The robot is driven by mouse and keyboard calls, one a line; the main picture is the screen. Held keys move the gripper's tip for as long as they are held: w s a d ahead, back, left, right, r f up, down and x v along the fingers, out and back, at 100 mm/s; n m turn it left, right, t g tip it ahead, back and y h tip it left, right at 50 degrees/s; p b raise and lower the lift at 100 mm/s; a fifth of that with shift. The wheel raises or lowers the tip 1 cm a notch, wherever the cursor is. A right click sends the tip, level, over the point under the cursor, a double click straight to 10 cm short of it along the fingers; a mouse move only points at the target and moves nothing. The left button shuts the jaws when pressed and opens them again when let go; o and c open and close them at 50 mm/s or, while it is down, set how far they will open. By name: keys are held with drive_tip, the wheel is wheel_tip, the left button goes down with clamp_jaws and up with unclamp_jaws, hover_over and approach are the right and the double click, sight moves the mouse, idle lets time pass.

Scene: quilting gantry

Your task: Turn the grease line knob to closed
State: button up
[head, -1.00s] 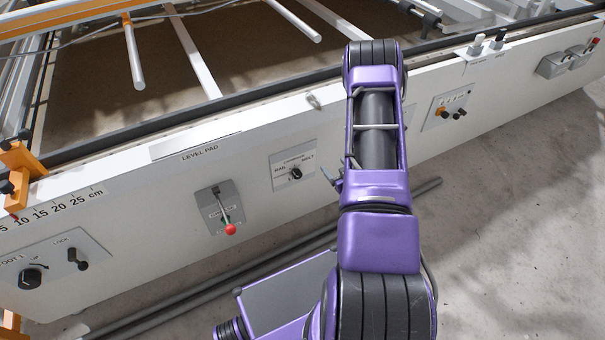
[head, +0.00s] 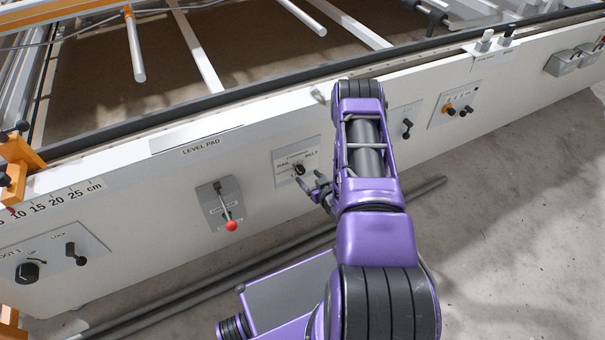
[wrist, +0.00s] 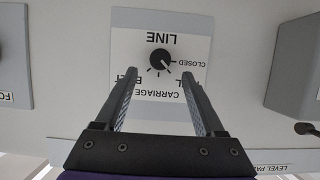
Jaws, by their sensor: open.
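The grease line knob (head: 299,169) is a small round black knob on a light label plate (head: 283,163) on the white side panel. In the wrist view the knob (wrist: 160,60) appears upside down, with CARRIAGE, LINE and CLOSED readable around it. A pale pointer mark shows on its lower right edge, not clearly in line with the CLOSED mark. My gripper (head: 313,181) is open, just right of and below the knob in the head view. In the wrist view its fingers (wrist: 160,74) straddle the knob's column without visibly touching it.
A red-tipped lever (head: 228,208) sits left of the knob plate. Another black knob (head: 407,129) is right of my arm, and a plate with an orange knob (head: 449,108) is further right. A grey pipe (head: 185,277) lies on the floor below.

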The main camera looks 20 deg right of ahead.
sight(302, 171)
drive_tip(key=x, duration=0.5)
drive_tip(key=shift+w+f+b, duration=0.15)
drive_tip(key=shift+w+b, duration=0.25)
clamp_jaws()
